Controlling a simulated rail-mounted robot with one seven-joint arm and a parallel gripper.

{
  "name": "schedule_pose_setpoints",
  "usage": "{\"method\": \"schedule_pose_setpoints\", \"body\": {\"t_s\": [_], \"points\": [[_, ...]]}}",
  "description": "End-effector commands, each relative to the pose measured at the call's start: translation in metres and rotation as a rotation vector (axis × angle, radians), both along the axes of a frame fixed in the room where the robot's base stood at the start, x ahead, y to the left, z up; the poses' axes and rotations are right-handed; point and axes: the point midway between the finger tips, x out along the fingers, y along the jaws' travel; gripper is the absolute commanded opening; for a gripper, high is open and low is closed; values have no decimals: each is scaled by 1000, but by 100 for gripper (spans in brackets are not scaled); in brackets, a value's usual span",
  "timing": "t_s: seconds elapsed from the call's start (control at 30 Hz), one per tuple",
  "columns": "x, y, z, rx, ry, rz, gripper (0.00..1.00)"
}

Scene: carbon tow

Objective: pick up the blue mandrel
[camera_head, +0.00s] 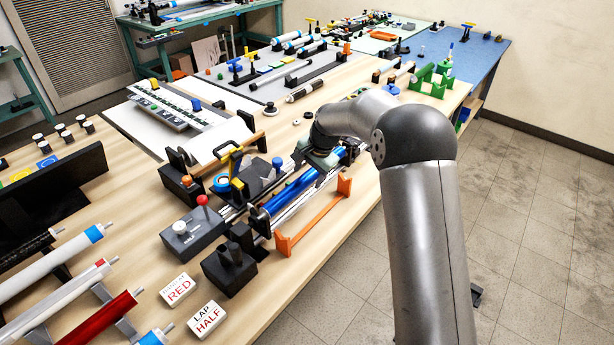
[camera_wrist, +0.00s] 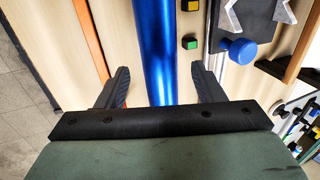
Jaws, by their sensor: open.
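The blue mandrel (camera_head: 289,193) is a shiny blue cylinder lying in the machine near the front of the wooden table. In the wrist view the mandrel (camera_wrist: 155,45) runs from the top edge down between the fingers. My gripper (camera_wrist: 161,88) is open, with one finger on each side of the mandrel and a gap visible on both sides. Its height over the mandrel is hard to tell. In the head view my gripper (camera_head: 325,160) is at the mandrel's far part, and my arm hides some of it.
An orange bracket (camera_head: 315,216) stands along the right side of the machine. Yellow (camera_wrist: 190,5) and green (camera_wrist: 189,42) buttons and a blue knob (camera_wrist: 242,51) lie right of the mandrel. A control box with a red knob (camera_head: 191,235) stands at the near left.

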Motion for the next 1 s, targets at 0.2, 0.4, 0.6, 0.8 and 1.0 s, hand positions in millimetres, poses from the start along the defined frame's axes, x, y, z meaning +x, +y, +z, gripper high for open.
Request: {"method": "schedule_pose_setpoints", "body": {"t_s": [0.2, 0.4, 0.6, 0.8, 1.0], "points": [[4, 6, -19, 1, -1, 0, 62], [4, 6, -20, 1, -2, 1, 62], [4, 6, -20, 1, -2, 0, 9], [5, 6, -19, 1, -3, -1, 3], [5, 6, -14, 1, -4, 0, 3]]}}
